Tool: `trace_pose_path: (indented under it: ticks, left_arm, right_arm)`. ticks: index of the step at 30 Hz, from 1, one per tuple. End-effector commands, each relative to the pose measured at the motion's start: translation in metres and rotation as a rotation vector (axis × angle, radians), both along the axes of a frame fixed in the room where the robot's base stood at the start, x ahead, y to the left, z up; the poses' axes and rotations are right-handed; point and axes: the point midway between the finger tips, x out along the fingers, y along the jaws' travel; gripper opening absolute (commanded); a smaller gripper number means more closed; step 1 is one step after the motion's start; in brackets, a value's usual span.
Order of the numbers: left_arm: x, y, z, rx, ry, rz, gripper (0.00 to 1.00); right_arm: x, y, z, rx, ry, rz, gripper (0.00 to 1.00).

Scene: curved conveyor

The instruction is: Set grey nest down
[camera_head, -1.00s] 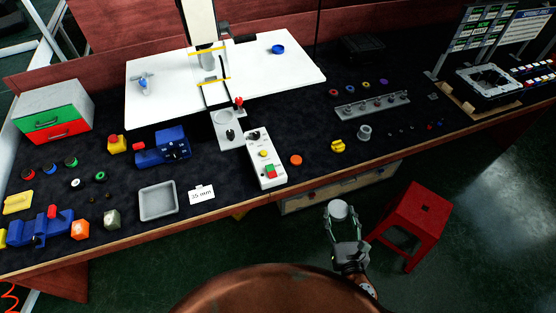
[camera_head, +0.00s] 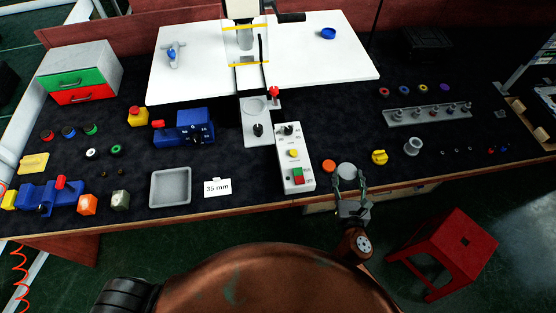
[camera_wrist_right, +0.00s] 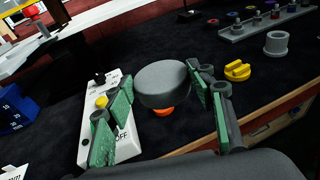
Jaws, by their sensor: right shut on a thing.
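The grey nest (camera_head: 347,170) is a short round grey piece held in my right gripper (camera_head: 350,184), over the front edge of the bench. In the right wrist view the nest (camera_wrist_right: 163,82) sits between the green-padded fingers of my right gripper (camera_wrist_right: 160,112), with its smooth round face showing. The gripper is shut on it. The nest appears raised above the bench; the exact gap cannot be told. My left gripper is out of view.
An orange disc (camera_head: 329,165) lies just left of the nest, beside the white control box (camera_head: 295,160). A yellow knob (camera_head: 379,157) and a grey ring (camera_head: 413,146) stand to the right. A grey tray (camera_head: 171,202) lies left; a red stool (camera_head: 447,249) stands on the floor.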

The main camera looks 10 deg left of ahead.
Motion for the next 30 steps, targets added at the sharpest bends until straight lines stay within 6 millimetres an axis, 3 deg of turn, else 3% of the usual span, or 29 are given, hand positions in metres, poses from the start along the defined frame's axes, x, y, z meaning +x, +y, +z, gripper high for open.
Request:
trace_pose_path:
  ticks: [1,3,6,10,15,20,30]
  left_arm:
    - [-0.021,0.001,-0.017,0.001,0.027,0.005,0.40]
    - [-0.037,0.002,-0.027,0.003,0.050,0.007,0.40]
    - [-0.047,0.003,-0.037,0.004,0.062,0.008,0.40]
    - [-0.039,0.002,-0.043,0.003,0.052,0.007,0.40]
    - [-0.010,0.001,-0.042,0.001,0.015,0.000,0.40]
    - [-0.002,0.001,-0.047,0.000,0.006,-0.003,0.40]
    - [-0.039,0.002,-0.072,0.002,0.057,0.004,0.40]
  right_arm:
    - [0.019,0.013,-0.014,-0.001,-0.004,0.017,0.24]
    - [0.038,0.027,-0.021,-0.007,-0.003,0.032,0.24]
    - [0.059,0.042,-0.028,-0.013,-0.001,0.047,0.24]
    - [0.073,0.052,-0.030,-0.018,0.001,0.059,0.24]
    - [0.076,0.054,-0.029,-0.021,0.001,0.060,0.24]
    - [0.084,0.042,-0.036,-0.023,0.001,0.057,0.24]
    - [0.129,-0.021,-0.074,-0.023,0.004,0.056,0.24]
